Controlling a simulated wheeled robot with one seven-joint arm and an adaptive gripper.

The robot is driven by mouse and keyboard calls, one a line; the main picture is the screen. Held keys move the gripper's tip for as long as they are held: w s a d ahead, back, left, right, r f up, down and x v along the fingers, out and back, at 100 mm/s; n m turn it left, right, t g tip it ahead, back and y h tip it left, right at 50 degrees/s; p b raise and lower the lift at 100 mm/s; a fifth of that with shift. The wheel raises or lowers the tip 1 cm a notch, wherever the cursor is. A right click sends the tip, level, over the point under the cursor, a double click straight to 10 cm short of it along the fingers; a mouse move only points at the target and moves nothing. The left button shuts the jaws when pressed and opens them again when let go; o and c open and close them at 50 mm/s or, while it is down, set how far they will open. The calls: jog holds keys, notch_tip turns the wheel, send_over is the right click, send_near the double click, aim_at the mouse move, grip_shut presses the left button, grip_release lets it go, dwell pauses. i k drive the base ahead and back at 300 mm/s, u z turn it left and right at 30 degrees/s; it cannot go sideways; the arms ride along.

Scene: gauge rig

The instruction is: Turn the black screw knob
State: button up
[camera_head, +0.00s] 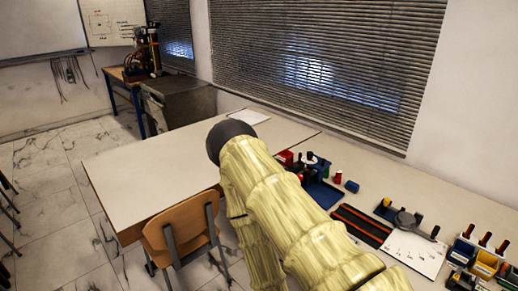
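A small rig stands on the right part of the table. It has a grey, rounded body (407,221) on a white sheet or plate (415,250). I cannot tell for sure which one is the black screw knob. My pale yellow arm crosses the middle of the view, with a dark rounded joint at its upper end. My gripper does not show, so its distance from the rig cannot be seen.
A blue tray (325,194) with red and black items, and a black-and-red tray (361,225), lie left of the rig. Coloured bins (486,263) with tools stand at the right. A wooden chair (182,232) stands before the mostly clear table (150,170). Blinds cover the window behind.

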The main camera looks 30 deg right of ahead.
aim_at(309, 155)
jog(key=u, duration=0.05)
jog(key=i, duration=1.15)
jog(key=z, duration=0.85)
